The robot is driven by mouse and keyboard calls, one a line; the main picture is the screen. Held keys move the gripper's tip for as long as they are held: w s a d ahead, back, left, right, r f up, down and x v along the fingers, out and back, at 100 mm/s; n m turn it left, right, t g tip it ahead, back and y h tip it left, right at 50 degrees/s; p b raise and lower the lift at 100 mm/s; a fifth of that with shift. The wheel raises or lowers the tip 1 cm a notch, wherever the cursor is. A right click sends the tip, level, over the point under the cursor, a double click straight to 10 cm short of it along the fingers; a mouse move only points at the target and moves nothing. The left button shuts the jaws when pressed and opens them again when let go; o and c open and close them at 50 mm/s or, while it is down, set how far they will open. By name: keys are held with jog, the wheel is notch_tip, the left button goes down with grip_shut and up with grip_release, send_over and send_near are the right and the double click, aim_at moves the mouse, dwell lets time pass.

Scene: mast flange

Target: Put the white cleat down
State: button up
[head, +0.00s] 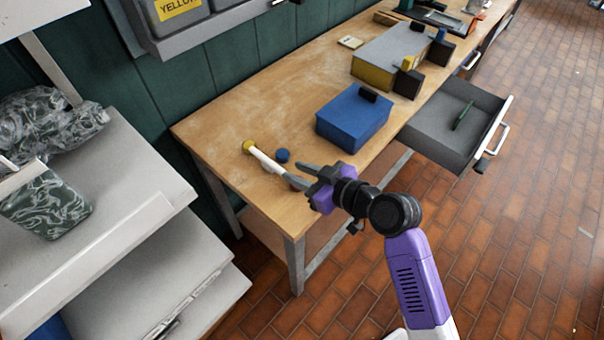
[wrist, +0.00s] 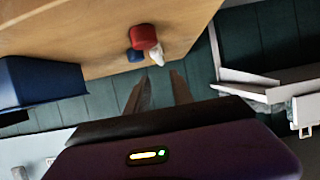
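The white cleat (head: 265,158) lies on the near left end of the wooden workbench (head: 222,130). Its far end meets a small yellow piece (head: 248,147); whether they are joined I cannot tell. Its near end is close to my gripper's (head: 291,172) fingertips. In the wrist view the cleat (wrist: 154,56) shows as a short white shape beyond the fingertips, partly behind a red piece (wrist: 143,36). My gripper (wrist: 163,76) is open in that view, its two fingers apart with nothing between them.
A small blue round piece (head: 283,155) sits right beside the cleat. A blue box (head: 352,124) stands farther along the bench, and a grey and yellow box (head: 374,72) behind it. A drawer (head: 440,130) is pulled out at right. Grey shelving (head: 120,190) stands left.

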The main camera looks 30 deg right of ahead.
jog(key=shift+s+r, duration=0.15)
jog(key=shift+s, duration=0.05)
jog(key=s+f+m+h, duration=0.2)
jog(key=s, duration=0.7)
jog(key=s+f+m+h, duration=0.2)
jog(key=s, duration=0.8)
jog(key=s+r+t+h, duration=0.1)
jog(key=s+r, duration=0.3)
jog(key=s, duration=0.4)
jog(key=shift+s+a, duration=0.2)
jog(key=shift+s, duration=0.2)
jog(key=shift+o, duration=0.3)
jog(key=s+a+r+t, duration=0.1)
jog(key=s+r, duration=0.4)
jog(key=r, duration=0.1)
jog(key=shift+s+r+y, duration=0.2)
jog(key=shift+s+y, duration=0.15)
jog(key=shift+y, duration=0.05)
